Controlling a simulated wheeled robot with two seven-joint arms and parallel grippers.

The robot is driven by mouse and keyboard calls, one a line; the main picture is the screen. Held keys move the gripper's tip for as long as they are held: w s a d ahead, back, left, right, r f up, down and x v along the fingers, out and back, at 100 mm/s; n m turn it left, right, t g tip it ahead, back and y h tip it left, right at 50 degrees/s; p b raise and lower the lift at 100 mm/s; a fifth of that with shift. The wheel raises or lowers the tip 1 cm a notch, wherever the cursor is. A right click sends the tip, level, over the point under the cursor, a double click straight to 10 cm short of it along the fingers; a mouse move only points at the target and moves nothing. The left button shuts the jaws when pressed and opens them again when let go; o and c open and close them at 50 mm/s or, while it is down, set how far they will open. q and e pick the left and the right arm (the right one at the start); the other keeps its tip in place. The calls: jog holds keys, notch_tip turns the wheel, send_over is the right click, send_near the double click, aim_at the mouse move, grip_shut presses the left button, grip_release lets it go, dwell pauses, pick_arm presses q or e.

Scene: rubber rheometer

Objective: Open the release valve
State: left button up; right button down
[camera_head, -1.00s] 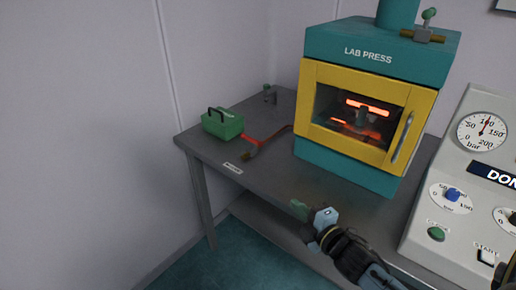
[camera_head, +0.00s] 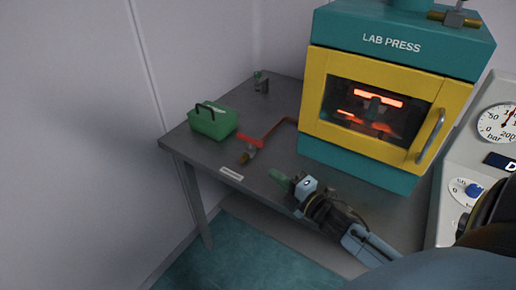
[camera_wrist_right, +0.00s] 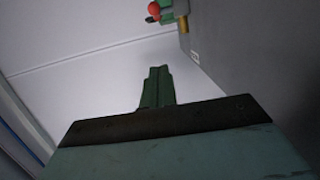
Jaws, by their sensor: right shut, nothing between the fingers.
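The release valve looks to be the brass fitting (camera_head: 247,157) with a red lever (camera_head: 251,141) on the end of a copper pipe, at the left of the grey table. In the right wrist view the brass fitting (camera_wrist_right: 183,25) shows at the top, with a red rounded end (camera_wrist_right: 153,8) near it. My right gripper (camera_head: 279,177) reaches in from the lower right, near the table's front edge. Its green fingers are shut and empty, to the right of the valve and apart from it. The fingers also show in the right wrist view (camera_wrist_right: 158,85). My left gripper is not in view.
A green box with a black handle (camera_head: 212,122) stands left of the valve. A white label (camera_head: 231,173) is on the table's front edge. The lab press (camera_head: 385,90) glows behind its yellow door. A control panel (camera_head: 500,100) with gauges stands at right.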

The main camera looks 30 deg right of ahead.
jog(key=shift+w, duration=0.1)
send_near(250, 143)
jog(key=a, duration=0.1)
jog(key=w+a, duration=0.1)
jog(key=a, duration=0.1)
jog(key=w+a+r, duration=0.1)
jog(key=a, duration=0.1)
jog(key=shift+w+a, duration=0.1)
jog(key=shift+w, duration=0.1)
jog(key=w+d, duration=0.2)
jog(key=shift+d+f, duration=0.1)
jog(key=shift+d, duration=0.15)
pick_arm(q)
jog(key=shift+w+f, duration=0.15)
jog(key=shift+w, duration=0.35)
pick_arm(e)
jog(key=shift+w+d, duration=0.1)
jog(key=shift+d, duration=0.4)
